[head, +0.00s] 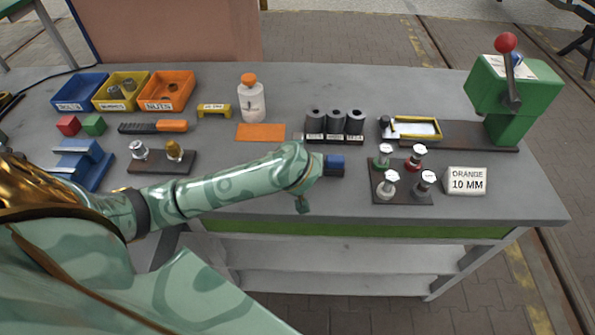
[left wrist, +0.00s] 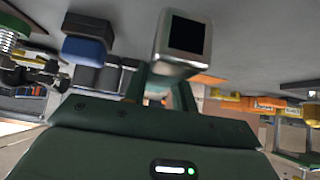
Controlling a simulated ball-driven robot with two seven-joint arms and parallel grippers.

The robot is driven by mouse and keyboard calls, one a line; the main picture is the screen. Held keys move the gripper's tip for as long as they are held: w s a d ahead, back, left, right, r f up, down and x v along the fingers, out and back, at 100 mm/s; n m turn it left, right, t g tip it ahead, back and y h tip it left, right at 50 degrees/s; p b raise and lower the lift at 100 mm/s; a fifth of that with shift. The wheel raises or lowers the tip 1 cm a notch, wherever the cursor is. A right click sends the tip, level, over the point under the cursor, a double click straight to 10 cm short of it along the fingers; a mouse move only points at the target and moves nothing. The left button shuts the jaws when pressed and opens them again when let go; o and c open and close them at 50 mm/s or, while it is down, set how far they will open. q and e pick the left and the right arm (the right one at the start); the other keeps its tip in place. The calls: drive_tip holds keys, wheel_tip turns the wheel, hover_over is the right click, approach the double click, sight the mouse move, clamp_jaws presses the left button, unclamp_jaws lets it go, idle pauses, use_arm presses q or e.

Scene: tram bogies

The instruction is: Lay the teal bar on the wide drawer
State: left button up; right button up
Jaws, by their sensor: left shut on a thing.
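My left arm reaches in from the left in the head view, and its wrist ends over the bench's front edge. The fingers are mostly hidden there. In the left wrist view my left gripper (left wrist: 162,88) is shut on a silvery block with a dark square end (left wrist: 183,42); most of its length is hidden. I cannot make out a teal bar for certain. A blue stepped unit with pale strips on its front (head: 86,165) stands at the bench's left; I cannot tell if it holds the wide drawer. My right gripper is not in view.
A blue block (head: 335,166) sits just right of my wrist. Black cylinders (head: 334,122) stand behind it; a plate of capped posts (head: 404,190) is to the right. Bins (head: 168,92), a green press (head: 500,95) and a white bottle (head: 252,102) stand farther back.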

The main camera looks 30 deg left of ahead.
use_arm(q)
wheel_tip(320, 180, down, 4)
drive_tip(key=shift+w+r+b, duration=0.1)
drive_tip(key=shift+r+b, duration=0.15)
drive_tip(key=shift+b, duration=0.5)
drive_tip(key=shift+r, duration=0.1)
drive_tip(key=o, duration=1.1)
drive_tip(key=shift+c, duration=0.2)
